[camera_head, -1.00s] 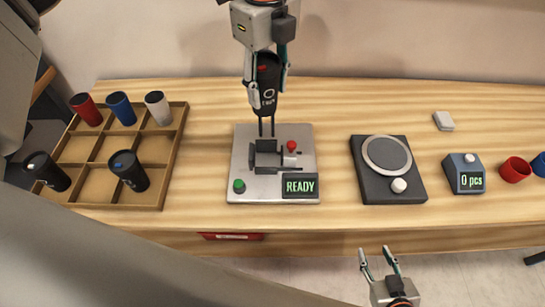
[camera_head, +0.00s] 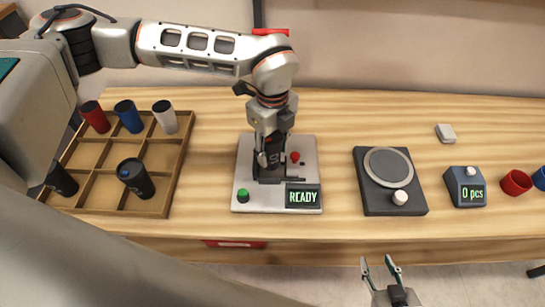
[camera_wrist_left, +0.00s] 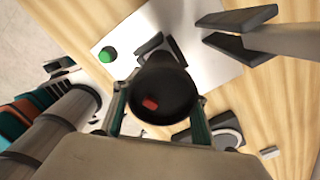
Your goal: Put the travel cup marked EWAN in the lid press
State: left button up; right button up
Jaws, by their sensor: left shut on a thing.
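My left gripper (camera_head: 271,158) is shut on a black travel cup (camera_head: 270,172) over the lid press (camera_head: 249,196). In the left wrist view the cup's dark lid with a red slider (camera_wrist_left: 150,104) sits between the fingers. The name on the cup is not readable now. The cup looks about upright among the press's dark jaws (camera_wrist_left: 149,46); its base is hidden, so I cannot tell whether it rests on the plate. The press's display (camera_head: 302,196) reads READY. My right gripper (camera_head: 380,268) is open and empty in front of the table.
A wooden compartment tray (camera_head: 176,178) at left holds a red cup (camera_head: 95,118), a blue cup (camera_head: 129,118), a white cup (camera_head: 164,118) and two black cups, one at the front (camera_head: 135,180). Right of the press stand a round-plated device (camera_head: 375,205) and a counter (camera_head: 466,188) reading 0 pcs.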

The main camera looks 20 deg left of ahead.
aim_at(272, 162)
pick_arm(q)
notch_tip(272, 162, down, 4)
jog(key=shift+s+r, duration=0.1)
jog(key=shift+r, duration=0.05)
jog(key=shift+s, duration=0.1)
jog(key=shift+o, duration=0.5)
jog(key=shift+s+a+f, duration=0.1)
jog(key=shift+f, duration=0.45)
jog(key=o, duration=0.6)
jog(key=shift+o, duration=0.2)
jog(key=shift+r, duration=0.2)
